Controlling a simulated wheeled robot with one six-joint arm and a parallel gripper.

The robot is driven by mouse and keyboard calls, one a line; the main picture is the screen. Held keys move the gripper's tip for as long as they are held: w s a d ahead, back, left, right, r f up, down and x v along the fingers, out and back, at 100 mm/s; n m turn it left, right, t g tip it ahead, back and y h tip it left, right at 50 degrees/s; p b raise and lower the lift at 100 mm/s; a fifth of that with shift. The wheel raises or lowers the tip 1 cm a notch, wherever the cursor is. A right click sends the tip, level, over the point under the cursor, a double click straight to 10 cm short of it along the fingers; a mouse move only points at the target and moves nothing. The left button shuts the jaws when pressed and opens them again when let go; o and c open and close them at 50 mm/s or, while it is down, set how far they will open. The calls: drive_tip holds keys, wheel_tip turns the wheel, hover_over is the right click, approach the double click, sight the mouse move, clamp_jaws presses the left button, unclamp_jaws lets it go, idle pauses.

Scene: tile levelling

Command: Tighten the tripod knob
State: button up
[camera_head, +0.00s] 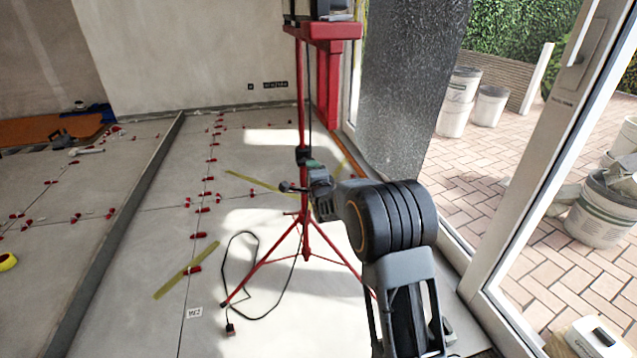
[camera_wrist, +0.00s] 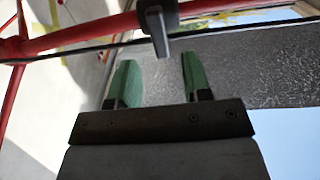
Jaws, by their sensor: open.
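The red tripod (camera_head: 302,110) stands on the tiled floor with its legs spread. It carries a red head at the top. In the wrist view its red pole (camera_wrist: 75,36) runs across the top, with a dark collar and a grey knob (camera_wrist: 160,42) sticking out from it. My gripper (camera_wrist: 157,80) is open, with green-padded fingers. The knob's end lies just beyond and between the fingertips, and the fingers appear not to touch it. In the head view my gripper (camera_head: 312,166) is close beside the pole, and my wrist partly covers that area.
A black cable (camera_head: 245,290) loops on the floor left of the tripod's legs. Red levelling clips (camera_head: 203,209) and yellow strips (camera_head: 185,270) lie on the tiles. A glass door frame (camera_head: 535,190) is at the right, with buckets (camera_head: 600,215) outside.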

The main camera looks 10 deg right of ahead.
drive_tip(key=s+p, duration=0.1)
drive_tip(key=s, duration=0.7)
drive_tip(key=shift+p, duration=0.35)
